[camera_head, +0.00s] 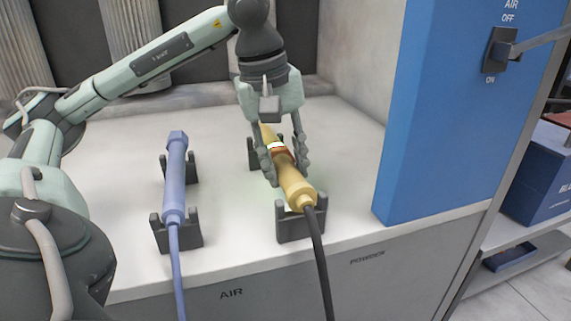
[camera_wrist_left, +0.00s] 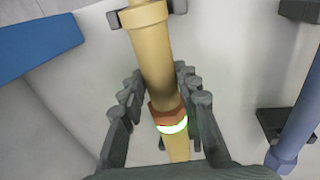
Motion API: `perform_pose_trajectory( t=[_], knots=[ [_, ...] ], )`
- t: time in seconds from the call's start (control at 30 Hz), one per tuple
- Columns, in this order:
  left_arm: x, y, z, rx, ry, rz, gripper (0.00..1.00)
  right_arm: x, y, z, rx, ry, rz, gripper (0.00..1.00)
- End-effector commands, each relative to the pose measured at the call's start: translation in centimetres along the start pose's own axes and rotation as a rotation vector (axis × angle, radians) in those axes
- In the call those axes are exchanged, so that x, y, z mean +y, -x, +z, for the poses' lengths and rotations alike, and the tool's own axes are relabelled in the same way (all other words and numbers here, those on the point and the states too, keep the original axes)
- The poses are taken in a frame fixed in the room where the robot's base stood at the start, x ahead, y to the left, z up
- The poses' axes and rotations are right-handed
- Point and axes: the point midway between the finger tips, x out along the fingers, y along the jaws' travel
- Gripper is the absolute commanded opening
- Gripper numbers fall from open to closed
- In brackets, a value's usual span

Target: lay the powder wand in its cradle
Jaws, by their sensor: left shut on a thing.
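The powder wand (camera_head: 296,188) is yellow with an orange and white band and a dark hose at its near end. My left gripper (camera_head: 280,175) is shut on it around the band, from above. The wand lies over a dark two-part cradle (camera_head: 300,225). Its near end is at the front bracket's notch, and the rear bracket is partly hidden behind the wand and fingers. I cannot tell whether it rests fully in both. In the left wrist view the wand (camera_wrist_left: 153,60) runs between the fingers. My right gripper is not in view.
A blue air wand (camera_head: 175,175) lies in its own cradle (camera_head: 178,236) to the left. A blue panel (camera_head: 450,110) with an air lever (camera_head: 505,48) stands at the right. Labels AIR and POWDER mark the bench front. The white bench top (camera_head: 235,160) between the cradles is clear.

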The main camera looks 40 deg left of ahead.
Motion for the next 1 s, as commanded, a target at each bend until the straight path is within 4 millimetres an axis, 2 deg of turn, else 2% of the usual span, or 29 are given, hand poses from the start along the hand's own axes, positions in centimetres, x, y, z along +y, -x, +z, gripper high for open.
perform_pose_trajectory(
  t=[0.17,0.2,0.4,0.77,0.87,1.0],
  knots=[
    [0.0,-0.1,0.1,-0.002,0.000,-0.001,0.00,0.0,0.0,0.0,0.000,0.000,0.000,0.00],
    [0.0,-0.1,0.1,-0.003,0.000,-0.001,0.33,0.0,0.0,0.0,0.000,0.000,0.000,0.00],
    [0.0,-0.1,0.1,-0.002,0.000,-0.001,0.56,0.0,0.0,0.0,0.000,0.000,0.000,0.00],
    [0.0,0.4,0.1,-0.003,0.000,0.000,0.56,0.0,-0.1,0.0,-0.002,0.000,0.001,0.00],
    [0.1,1.6,0.1,-0.003,-0.001,0.002,0.56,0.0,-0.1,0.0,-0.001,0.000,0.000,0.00],
    [0.2,4.6,0.1,-0.003,-0.003,0.007,0.56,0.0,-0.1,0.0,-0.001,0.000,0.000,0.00]
  ],
)
